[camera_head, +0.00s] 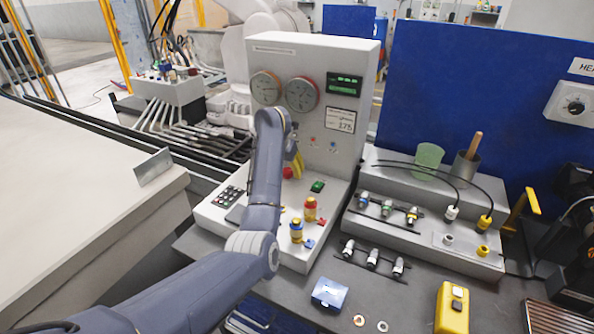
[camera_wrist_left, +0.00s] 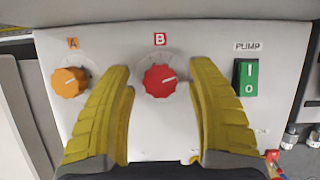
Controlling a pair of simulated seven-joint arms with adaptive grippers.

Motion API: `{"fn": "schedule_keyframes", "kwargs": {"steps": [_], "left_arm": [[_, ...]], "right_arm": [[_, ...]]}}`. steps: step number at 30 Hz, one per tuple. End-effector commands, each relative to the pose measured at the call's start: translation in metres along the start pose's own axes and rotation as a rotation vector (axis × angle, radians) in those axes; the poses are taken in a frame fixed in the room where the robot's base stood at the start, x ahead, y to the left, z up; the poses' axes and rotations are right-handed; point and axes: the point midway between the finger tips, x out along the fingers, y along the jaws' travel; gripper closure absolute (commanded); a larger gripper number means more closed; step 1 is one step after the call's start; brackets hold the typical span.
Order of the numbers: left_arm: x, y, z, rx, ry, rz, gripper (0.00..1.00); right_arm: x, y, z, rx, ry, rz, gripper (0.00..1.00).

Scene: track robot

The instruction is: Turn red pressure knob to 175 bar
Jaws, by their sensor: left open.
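The red knob (camera_wrist_left: 160,80), under the letter B, sits on the pale panel of the test unit. Its white mark points right and slightly up. It also shows in the head view (camera_head: 287,172), partly beside my gripper. My left gripper (camera_wrist_left: 160,70) has its two yellow fingers open on either side of the red knob, with a visible gap on both sides. In the head view the left gripper (camera_head: 296,161) is over the sloped panel, partly hidden by my arm. A card reading 175 (camera_head: 341,120) is on the upright face, under a green display (camera_head: 344,84) too small to read.
An orange knob (camera_wrist_left: 69,82) marked A lies left of the red one, and a green pump switch (camera_wrist_left: 245,77) lies right. Two gauges (camera_head: 265,88) (camera_head: 302,94) are on the upright face. Red-and-yellow fittings (camera_head: 310,209) stand at the panel's front. Hose connectors (camera_head: 388,208) lie to the right.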

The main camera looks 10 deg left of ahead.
Motion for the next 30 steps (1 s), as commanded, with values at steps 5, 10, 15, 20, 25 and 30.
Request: {"fn": "schedule_keyframes", "kwargs": {"steps": [5, 10, 15, 20, 25, 30], "left_arm": [[0.0053, 0.0056, -0.0023, -0.007, -0.001, 0.003, 0.43], [0.0061, 0.0063, -0.0026, -0.008, -0.001, 0.002, 0.43], [0.006, 0.0061, -0.0025, -0.008, -0.001, 0.003, 0.44], [0.0059, 0.006, -0.0024, -0.007, -0.001, 0.003, 0.63], [0.0059, 0.0059, -0.0024, -0.007, -0.001, 0.003, 0.83], [0.0058, 0.0059, -0.0023, -0.007, -0.001, 0.003, 0.98]], "right_arm": [[0.0, -0.0007, -0.0011, 0.001, 0.002, -0.001, 0.61], [0.0001, -0.0014, -0.0016, 0.002, 0.002, -0.001, 0.61], [0.0001, -0.0016, -0.0018, 0.002, 0.003, -0.001, 0.61], [0.0001, -0.0015, -0.0018, 0.002, 0.003, -0.001, 0.61], [0.0001, -0.0014, -0.0018, 0.002, 0.002, -0.001, 0.61], [0.0001, -0.0013, -0.0018, 0.002, 0.002, -0.001, 0.61]]}}
